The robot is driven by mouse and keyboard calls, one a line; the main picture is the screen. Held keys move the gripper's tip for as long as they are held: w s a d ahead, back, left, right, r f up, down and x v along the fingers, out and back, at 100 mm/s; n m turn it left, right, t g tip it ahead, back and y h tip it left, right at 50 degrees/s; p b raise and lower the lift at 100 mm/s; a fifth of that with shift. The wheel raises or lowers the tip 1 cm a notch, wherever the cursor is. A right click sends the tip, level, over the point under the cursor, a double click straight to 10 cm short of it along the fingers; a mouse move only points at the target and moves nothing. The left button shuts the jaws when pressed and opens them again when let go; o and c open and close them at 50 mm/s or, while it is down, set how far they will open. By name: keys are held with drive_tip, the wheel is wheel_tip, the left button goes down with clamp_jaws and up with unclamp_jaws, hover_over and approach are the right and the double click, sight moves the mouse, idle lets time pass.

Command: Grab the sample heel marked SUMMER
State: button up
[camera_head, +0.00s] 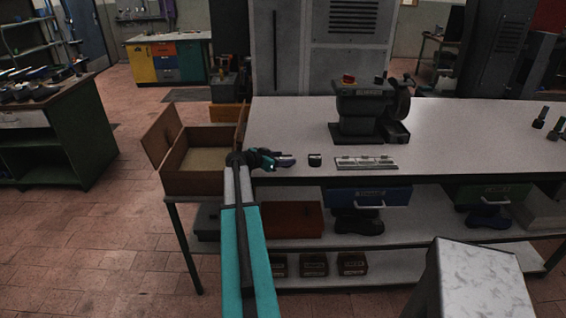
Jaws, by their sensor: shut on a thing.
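My gripper (272,160) is at the end of my turquoise arm, low over the near left part of the workbench (460,130). It points right and is shut on a small dark purplish piece (287,160) at its fingertips. This piece may be a heel; no SUMMER marking can be read on it, and the fingers partly hide it. A small dark block with a pale band (315,159) stands on the bench just to its right, apart from the gripper. I cannot read the band.
A pale slotted strip (366,163) lies right of the block. A dark press machine (362,108) with a red button stands behind it. An open wooden box (200,180) is left of my gripper. Several dark pieces (540,118) stand at the bench's right end.

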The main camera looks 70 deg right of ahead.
wheel_tip(320, 180, up, 10)
drive_tip(key=b, duration=0.3)
drive_tip(key=shift+f, duration=0.15)
